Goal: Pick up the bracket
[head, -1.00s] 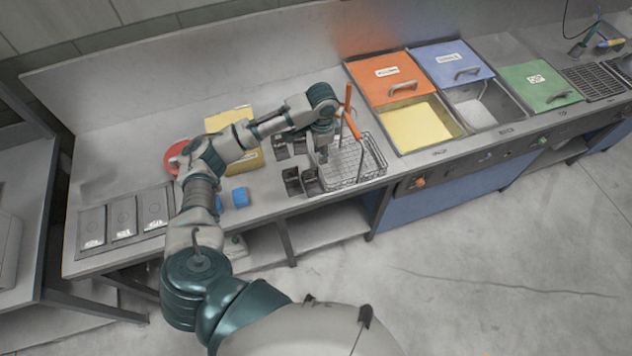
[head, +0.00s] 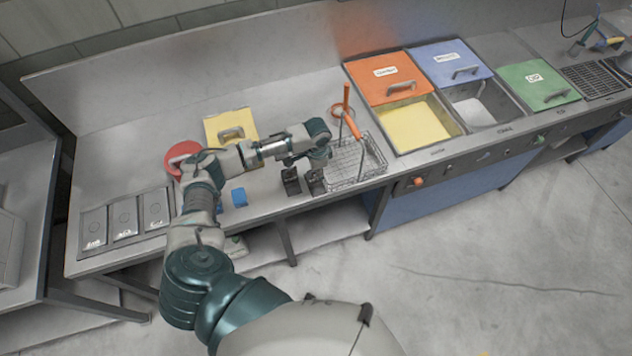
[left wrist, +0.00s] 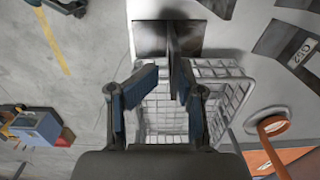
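The bracket appears to be a dark metal piece with an upright fin; it shows in the left wrist view (left wrist: 171,42) just beyond my fingertips. My right gripper is not in view.
A wire basket (head: 345,172) with upright orange handles (head: 348,112) stands right beside the dark pieces. Orange (head: 385,75), blue (head: 450,62) and green (head: 538,85) lids lie farther right. A blue block (head: 239,197), a red round item (head: 183,154) and a yellow lid (head: 228,123) are left.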

